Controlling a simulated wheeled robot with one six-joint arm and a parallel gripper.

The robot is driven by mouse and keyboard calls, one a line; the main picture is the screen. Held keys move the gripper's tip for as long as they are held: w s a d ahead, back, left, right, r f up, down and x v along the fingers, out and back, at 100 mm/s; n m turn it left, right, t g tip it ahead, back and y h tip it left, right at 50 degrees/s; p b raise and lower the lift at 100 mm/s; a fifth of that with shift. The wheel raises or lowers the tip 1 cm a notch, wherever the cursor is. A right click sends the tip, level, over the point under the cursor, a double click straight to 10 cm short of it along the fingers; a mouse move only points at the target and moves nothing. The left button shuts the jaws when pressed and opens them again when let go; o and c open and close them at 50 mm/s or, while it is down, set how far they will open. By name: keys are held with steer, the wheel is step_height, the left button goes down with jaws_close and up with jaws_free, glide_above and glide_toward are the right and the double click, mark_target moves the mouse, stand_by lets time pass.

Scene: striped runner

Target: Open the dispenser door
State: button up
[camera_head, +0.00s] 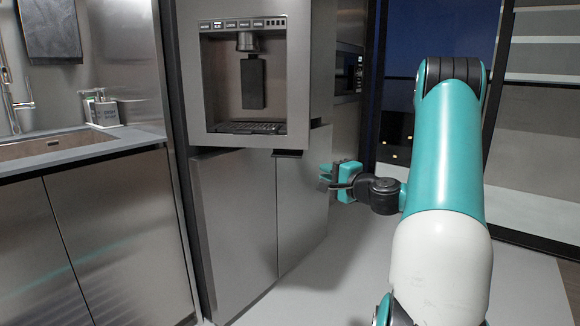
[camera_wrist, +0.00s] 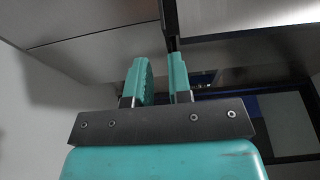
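The dispenser door (camera_head: 211,90) is the grey upper panel of the tall steel unit, with a control strip, a recess and a black nozzle. It stands forward of the lower panels; I cannot tell how far it is ajar. A small dark tab (camera_head: 288,153) shows under its lower right edge. My teal gripper (camera_head: 327,176) is below and right of that tab, in front of the lower right panel. In the wrist view my gripper (camera_wrist: 158,62) has its fingers apart, with nothing clearly held. A dark narrow edge (camera_wrist: 170,22) lies just beyond the fingertips; contact is unclear.
Lower steel panels (camera_head: 235,220) are under the dispenser. A counter with a sink (camera_head: 60,145) and a soap holder (camera_head: 102,110) is at the left. Grey floor (camera_head: 340,285) is open in front. A dark-framed glass door stands behind my arm at the right.

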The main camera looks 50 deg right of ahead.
steer(key=p, duration=0.8)
glide_toward(290, 157)
steer(key=w, duration=0.3)
steer(key=w+d, duration=0.1)
steer(key=w, duration=0.5)
steer(key=shift+w+d, duration=0.3)
steer(key=shift+w, duration=0.05)
jaws_close()
